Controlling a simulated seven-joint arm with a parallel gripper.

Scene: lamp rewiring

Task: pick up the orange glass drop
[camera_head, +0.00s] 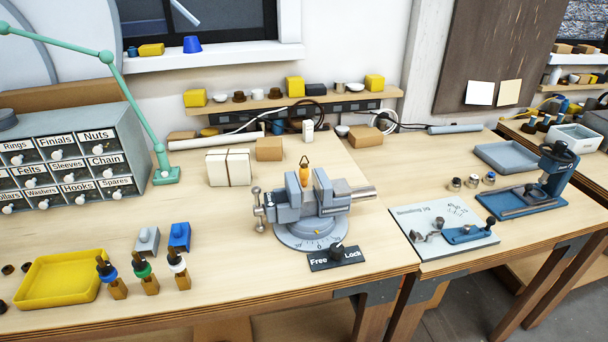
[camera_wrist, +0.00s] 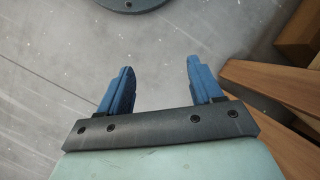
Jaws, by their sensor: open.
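A small orange drop-shaped piece (camera_head: 304,174), which looks like the orange glass drop, stands upright at the jaws of the grey bench vise (camera_head: 287,212). Its lower part is hidden by the vise jaws, and I cannot tell how tightly they hold it. My gripper (camera_wrist: 160,66) shows only in the wrist view. Its two blue fingers are apart with nothing between them, above a grey floor. It is not in the head view, and the drop is not in the wrist view.
A Free/Lock switch plate (camera_head: 334,257) sits before the vise. A yellow tray (camera_head: 58,302) and several dark-tipped tools stand left. A labelled drawer cabinet (camera_head: 128,127) and green lamp arm (camera_head: 137,107) are at back left. A bending jig (camera_head: 436,217) lies right. Wooden legs (camera_wrist: 275,85) show beside my gripper.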

